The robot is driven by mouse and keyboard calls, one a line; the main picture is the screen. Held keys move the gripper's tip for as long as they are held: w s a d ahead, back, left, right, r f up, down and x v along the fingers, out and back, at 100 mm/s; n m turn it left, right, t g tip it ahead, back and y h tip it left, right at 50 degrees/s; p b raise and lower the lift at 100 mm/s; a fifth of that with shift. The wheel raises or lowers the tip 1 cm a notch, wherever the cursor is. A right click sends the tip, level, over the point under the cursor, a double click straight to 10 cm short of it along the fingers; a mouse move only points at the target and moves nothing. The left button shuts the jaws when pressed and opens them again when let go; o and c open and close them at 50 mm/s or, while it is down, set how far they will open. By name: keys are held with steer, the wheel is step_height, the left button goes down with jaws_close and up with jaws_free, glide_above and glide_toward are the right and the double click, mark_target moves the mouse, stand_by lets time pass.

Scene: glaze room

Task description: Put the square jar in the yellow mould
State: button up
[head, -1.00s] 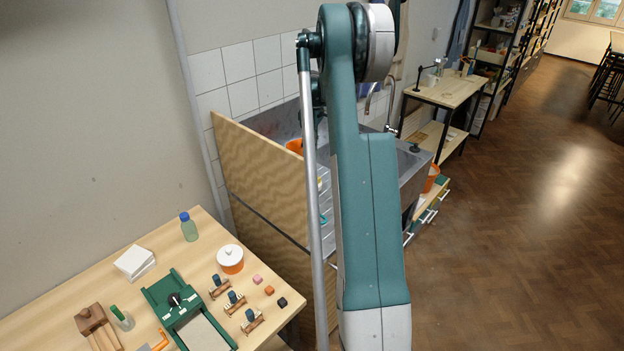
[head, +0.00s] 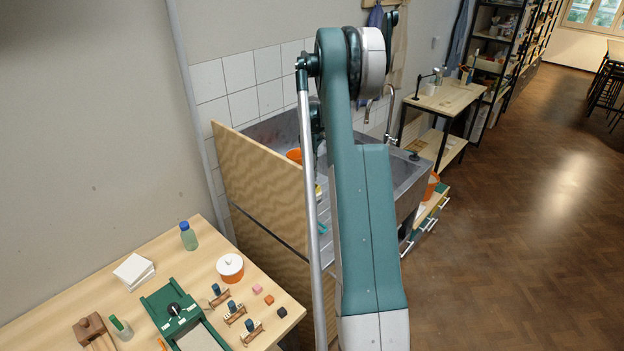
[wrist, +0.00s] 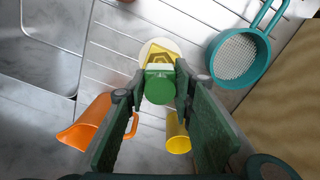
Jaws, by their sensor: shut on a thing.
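In the wrist view my gripper (wrist: 161,84) is shut on the square jar (wrist: 159,87). The yellow mould (wrist: 152,48) lies just beyond the jar in the picture, on a pale round base on the metal drainboard. The jar overlaps the near part of the mould in this view. The height gap between them is hard to tell. In the head view my arm hides the gripper, the jar and the mould.
On the drainboard (wrist: 110,55), an orange jug (wrist: 88,122) stands left, a yellow cup (wrist: 177,137) is close to the right finger, and a teal strainer (wrist: 239,57) lies right. A sink basin is at far left; a wooden panel (wrist: 285,90) borders the right.

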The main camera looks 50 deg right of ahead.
steer(key=shift+f, duration=1.85)
steer(key=shift+f+b, duration=0.3)
steer(key=shift+f, duration=0.15)
steer(key=o, duration=1)
steer(key=shift+r, duration=0.2)
steer(key=shift+r+p, duration=0.35)
steer(key=shift+p, duration=0.2)
step_height(320, 180, up, 12)
steer(key=shift+f+b, duration=0.1)
steer(key=shift+b, duration=0.3)
